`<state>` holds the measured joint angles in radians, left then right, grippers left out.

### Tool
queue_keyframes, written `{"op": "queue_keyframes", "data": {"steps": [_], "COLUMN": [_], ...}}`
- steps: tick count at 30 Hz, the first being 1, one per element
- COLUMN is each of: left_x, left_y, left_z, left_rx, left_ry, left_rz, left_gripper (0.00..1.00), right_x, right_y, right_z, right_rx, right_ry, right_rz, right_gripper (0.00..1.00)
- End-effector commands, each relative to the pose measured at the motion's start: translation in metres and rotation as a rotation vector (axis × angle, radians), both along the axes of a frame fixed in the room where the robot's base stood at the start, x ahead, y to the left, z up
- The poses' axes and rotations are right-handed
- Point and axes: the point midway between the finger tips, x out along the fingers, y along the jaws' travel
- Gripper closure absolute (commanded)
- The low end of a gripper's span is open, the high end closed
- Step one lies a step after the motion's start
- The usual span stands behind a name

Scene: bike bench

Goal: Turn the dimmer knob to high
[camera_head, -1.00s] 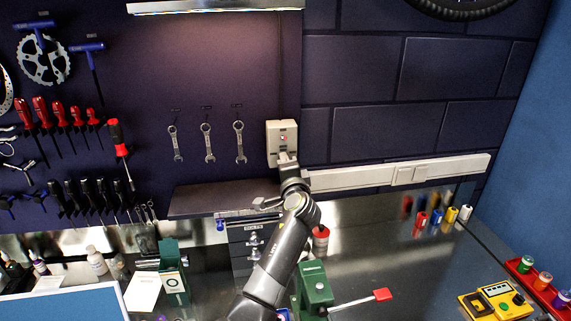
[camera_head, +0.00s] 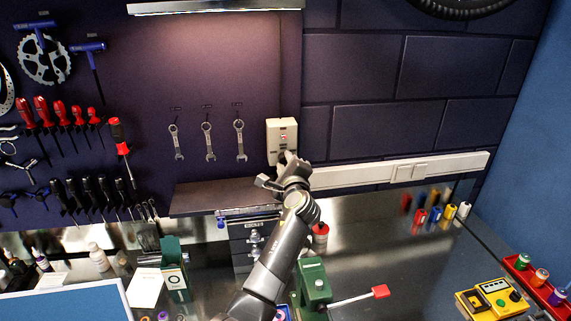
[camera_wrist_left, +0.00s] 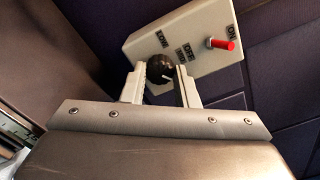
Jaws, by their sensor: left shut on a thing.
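The dimmer box (camera_head: 282,130) is a pale box on the dark wall, below the lit lamp. In the left wrist view the box (camera_wrist_left: 205,30) carries a round black knob (camera_wrist_left: 160,67) with a white pointer line, and a red toggle (camera_wrist_left: 222,44) beside the word ON. My left gripper (camera_wrist_left: 160,76) has one finger on each side of the knob and is shut on it. In the head view my left gripper (camera_head: 287,158) covers the lower part of the box and hides the knob. My right gripper does not show.
The lamp (camera_head: 215,6) above the pegboard is lit. A small shelf (camera_head: 215,196) juts out left of my wrist. A white cable trunking (camera_head: 350,174) runs right of the box. A green vise (camera_head: 313,285) stands on the bench below my arm.

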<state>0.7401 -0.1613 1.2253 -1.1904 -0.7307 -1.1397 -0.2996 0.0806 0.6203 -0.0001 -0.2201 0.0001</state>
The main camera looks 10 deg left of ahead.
Motion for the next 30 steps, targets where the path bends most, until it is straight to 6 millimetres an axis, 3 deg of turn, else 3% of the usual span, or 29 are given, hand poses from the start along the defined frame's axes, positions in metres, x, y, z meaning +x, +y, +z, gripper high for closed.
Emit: {"op": "queue_keyframes", "data": {"steps": [17, 18, 22, 30], "left_x": [0.0000, 0.0000, 0.0000, 0.0000], "left_y": [0.0002, 0.0002, 0.0002, 0.0002], "left_z": [-0.0001, -0.0001, -0.0001, 0.0000], "left_rx": [0.029, 0.029, 0.028, 0.028], "left_ry": [0.012, 0.012, 0.012, 0.012], "left_rz": [0.000, 0.000, 0.000, 0.000], "left_gripper": [0.96, 0.69, 0.52, 0.51], "right_x": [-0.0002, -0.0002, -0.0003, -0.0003], "right_y": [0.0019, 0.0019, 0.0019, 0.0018], "right_z": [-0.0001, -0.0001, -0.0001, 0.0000], "right_rx": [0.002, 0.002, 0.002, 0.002], "right_ry": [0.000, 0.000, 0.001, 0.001], "right_rz": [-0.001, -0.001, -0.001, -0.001], "right_gripper": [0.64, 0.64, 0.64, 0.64]}}
